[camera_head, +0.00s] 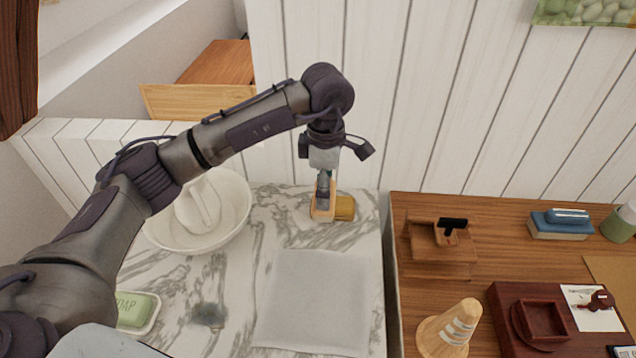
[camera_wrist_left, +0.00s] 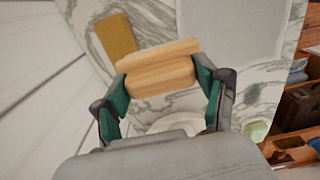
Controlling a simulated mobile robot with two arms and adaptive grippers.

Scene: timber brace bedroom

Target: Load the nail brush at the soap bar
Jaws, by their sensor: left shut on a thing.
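My left gripper (camera_head: 323,188) points down over the back of the marble counter, shut on a pale wooden block that I take to be the nail brush (camera_head: 320,212). The left wrist view shows the wooden block (camera_wrist_left: 158,68) lying across between both fingertips (camera_wrist_left: 160,85); bristles are not visible. The green soap bar (camera_head: 136,308), lettered SOAP, lies in a white dish (camera_head: 128,331) at the counter's front left, well apart from the gripper. My right gripper is not in view.
A mustard-coloured block (camera_head: 345,207) is right beside the brush. A white basin (camera_head: 243,222) stands at the left, a grey mat (camera_head: 316,300) lies in front, and a dark smudge (camera_head: 208,315) marks the counter near the soap. A wooden desk (camera_head: 405,290) with several objects adjoins at the right.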

